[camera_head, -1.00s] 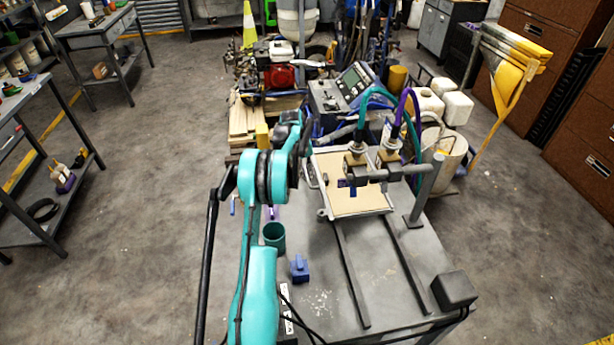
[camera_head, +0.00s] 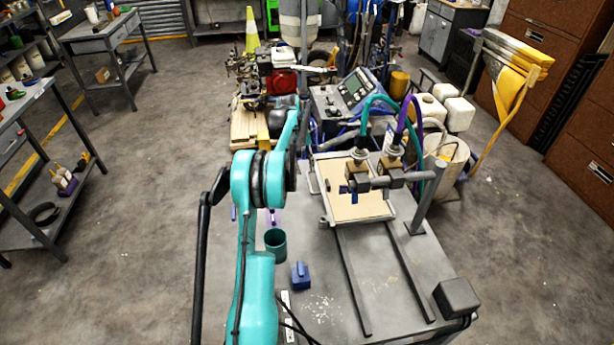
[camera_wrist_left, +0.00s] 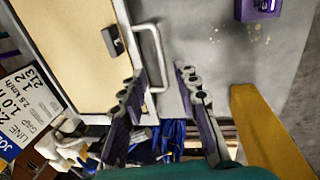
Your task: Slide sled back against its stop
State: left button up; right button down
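The sled (camera_head: 362,212), a shallow frame with a tan board, sits on two dark rails at their far end on the grey bench. A metal handle (camera_wrist_left: 160,55) stands off its side in the left wrist view. A small dark catch (camera_wrist_left: 113,40) sits on the board. My left gripper (camera_wrist_left: 160,82) is open, its fingers on either side of the handle's lower end in that view; contact is unclear. In the head view it is mostly hidden behind my teal arm. A stop against the sled cannot be made out. My right gripper is not in view.
A clamp bar with two nozzles (camera_head: 372,180) and hoses overhangs the sled from a post (camera_head: 424,205). A teal cup (camera_head: 275,245) and a blue block (camera_head: 300,276) stand left of the rails. A dark block (camera_head: 456,298) sits at the near right corner. The near rails are clear.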

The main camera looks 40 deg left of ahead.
pick_arm(q)
jog(key=r, duration=0.4)
jog(key=shift+s+a+r, duration=0.2)
jog(key=shift+s+a, duration=0.05)
jog(key=shift+f, duration=0.1)
